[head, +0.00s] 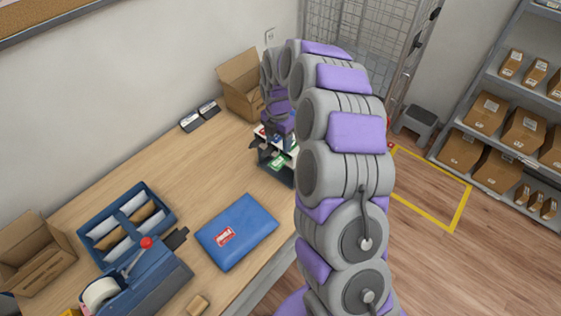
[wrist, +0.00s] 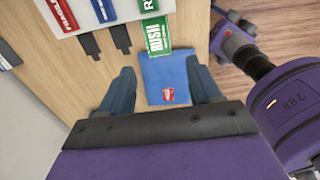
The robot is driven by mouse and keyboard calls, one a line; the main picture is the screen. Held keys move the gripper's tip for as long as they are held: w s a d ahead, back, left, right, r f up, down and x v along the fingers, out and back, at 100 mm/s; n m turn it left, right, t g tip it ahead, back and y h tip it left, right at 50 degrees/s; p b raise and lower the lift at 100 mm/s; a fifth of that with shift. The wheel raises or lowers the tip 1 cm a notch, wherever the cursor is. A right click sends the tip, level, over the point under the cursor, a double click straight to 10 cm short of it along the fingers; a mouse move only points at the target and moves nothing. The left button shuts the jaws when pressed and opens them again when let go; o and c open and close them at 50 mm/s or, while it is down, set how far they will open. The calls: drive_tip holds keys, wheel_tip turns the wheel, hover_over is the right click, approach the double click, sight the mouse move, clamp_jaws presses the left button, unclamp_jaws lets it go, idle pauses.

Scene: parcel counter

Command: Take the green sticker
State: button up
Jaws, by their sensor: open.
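A green sticker marked RUSH (wrist: 157,37) shows in the wrist view, just past my open fingertips and roughly between their lines. My gripper (wrist: 160,66) is open and empty, with a finger on each side of the wrist view and a gap to the sticker.
Red and blue stickers (wrist: 63,15) are beside the green one. A blue parcel with a red label (head: 237,232) lies on the counter. A tape dispenser (head: 135,280), a blue divided tray (head: 160,205) and open cartons (head: 238,85) stand around it.

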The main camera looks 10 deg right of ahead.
drive_tip(key=b, duration=0.1)
hover_over(277, 163)
drive_tip(key=f, duration=0.2)
drive_tip(key=a+f, duration=0.1)
drive_tip(key=f, duration=0.1)
drive_tip(key=shift+f, duration=0.35)
drive_tip(key=f, duration=0.1)
drive_tip(key=d+f+b, duration=0.1)
drive_tip(key=f, duration=0.1)
drive_tip(key=shift+d+f, duration=0.1)
drive_tip(key=shift+f, duration=1.05)
drive_tip(key=shift+a, duration=0.4)
drive_tip(key=shift+c, duration=0.4)
drive_tip(key=shift+d, duration=0.3)
drive_tip(key=c, duration=0.4)
